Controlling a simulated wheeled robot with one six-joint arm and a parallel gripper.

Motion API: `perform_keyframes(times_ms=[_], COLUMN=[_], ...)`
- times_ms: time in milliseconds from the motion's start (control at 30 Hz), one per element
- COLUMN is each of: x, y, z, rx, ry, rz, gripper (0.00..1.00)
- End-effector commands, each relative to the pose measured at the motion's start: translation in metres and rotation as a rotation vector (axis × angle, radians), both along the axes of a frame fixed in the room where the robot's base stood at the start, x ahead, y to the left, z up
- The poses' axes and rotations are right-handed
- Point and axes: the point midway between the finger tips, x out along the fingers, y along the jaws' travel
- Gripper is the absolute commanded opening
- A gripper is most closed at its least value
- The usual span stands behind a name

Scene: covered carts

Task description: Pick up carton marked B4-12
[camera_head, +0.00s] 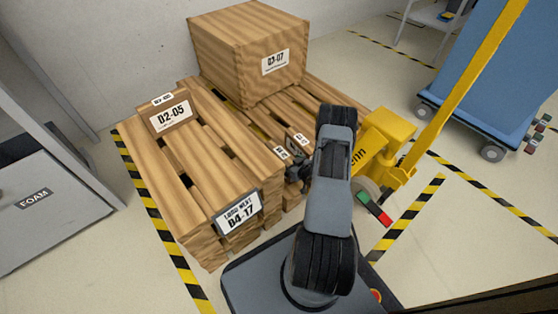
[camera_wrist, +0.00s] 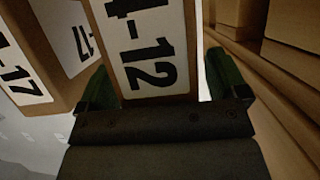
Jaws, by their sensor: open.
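In the wrist view a carton (camera_wrist: 187,90) fills the top middle, with a large white label (camera_wrist: 150,45) reading "4-12"; the start of the mark is cut off. My gripper (camera_wrist: 162,88) is open, with one green-lined finger on each side of this carton's near end. A bright gap shows beside the right finger; I cannot tell whether the left finger touches. In the head view my gripper (camera_head: 298,172) is mostly hidden behind my arm, close to two small white labels (camera_head: 281,153) on the pallet stack; their text is too small to read.
Another carton (camera_wrist: 55,85) with "-17" labels stands close left in the wrist view. Wooden boards run along the right.

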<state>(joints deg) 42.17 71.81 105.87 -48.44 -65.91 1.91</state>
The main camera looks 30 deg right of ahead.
Motion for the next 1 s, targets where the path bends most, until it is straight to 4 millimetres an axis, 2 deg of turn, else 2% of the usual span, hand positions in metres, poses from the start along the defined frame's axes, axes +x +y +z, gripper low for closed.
perform_keyframes(times_ms=[267, 1000], x=[-0.0006, -0.0002], y=[-0.0056, -0.0050], z=[-0.0023, -0.0019], rx=[0.000, -0.001], ry=[0.000, -0.001], rz=[-0.013, -0.013], gripper=[0.92, 0.21])
